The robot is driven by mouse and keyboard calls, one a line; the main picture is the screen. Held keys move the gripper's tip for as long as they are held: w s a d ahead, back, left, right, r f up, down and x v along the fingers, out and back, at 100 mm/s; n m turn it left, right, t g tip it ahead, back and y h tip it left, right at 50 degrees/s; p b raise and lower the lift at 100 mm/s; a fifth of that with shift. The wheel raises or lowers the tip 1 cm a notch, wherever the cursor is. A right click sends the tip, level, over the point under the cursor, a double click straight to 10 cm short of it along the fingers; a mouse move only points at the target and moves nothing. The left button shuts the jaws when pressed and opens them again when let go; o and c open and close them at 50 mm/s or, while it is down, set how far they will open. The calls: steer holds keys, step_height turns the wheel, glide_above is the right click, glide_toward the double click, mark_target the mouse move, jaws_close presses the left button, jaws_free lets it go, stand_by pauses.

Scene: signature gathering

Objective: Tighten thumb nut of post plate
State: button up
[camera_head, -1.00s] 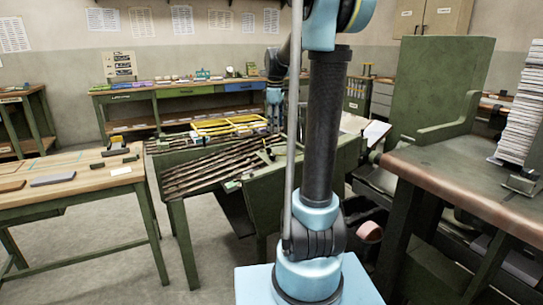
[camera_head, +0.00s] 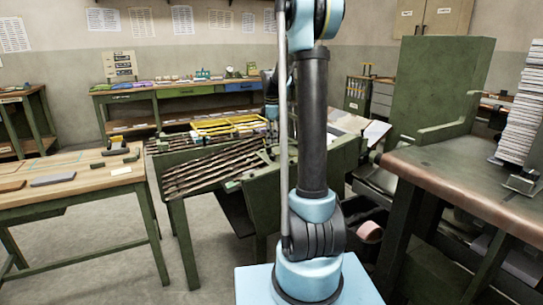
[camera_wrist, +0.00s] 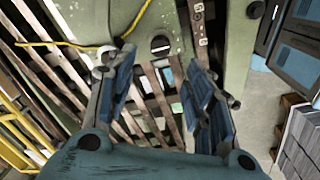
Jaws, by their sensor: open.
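My gripper (camera_wrist: 161,62) is open and empty in the wrist view, its two blue-padded fingers apart. Ahead of it is a pale green, worn metal plate (camera_wrist: 190,50). A dark round slotted part (camera_wrist: 160,45) sits on that plate, just beyond and between the fingertips, with no finger closed on it. It may be the thumb nut, but I cannot tell for sure. A narrow drilled strip (camera_wrist: 201,25) runs up the plate to its right. In the head view the gripper end is small and partly hidden behind my arm, above the green bench (camera_head: 185,216).
Long dark bars (camera_head: 215,168) lie on the green bench, with a yellow rack (camera_head: 228,125) behind them. A yellow cable (camera_wrist: 60,43) crosses the wrist view at upper left. A wooden-topped table (camera_head: 70,195) stands left, a heavy brown-topped bench (camera_head: 470,175) right.

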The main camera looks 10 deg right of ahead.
mark_target(272, 155)
steer(key=f, duration=0.9)
steer(key=shift+w+d+f, duration=0.1)
steer(key=shift+w+f, duration=0.15)
steer(key=shift+w, duration=0.15)
steer(key=shift+c, duration=0.3)
steer(key=c, duration=1)
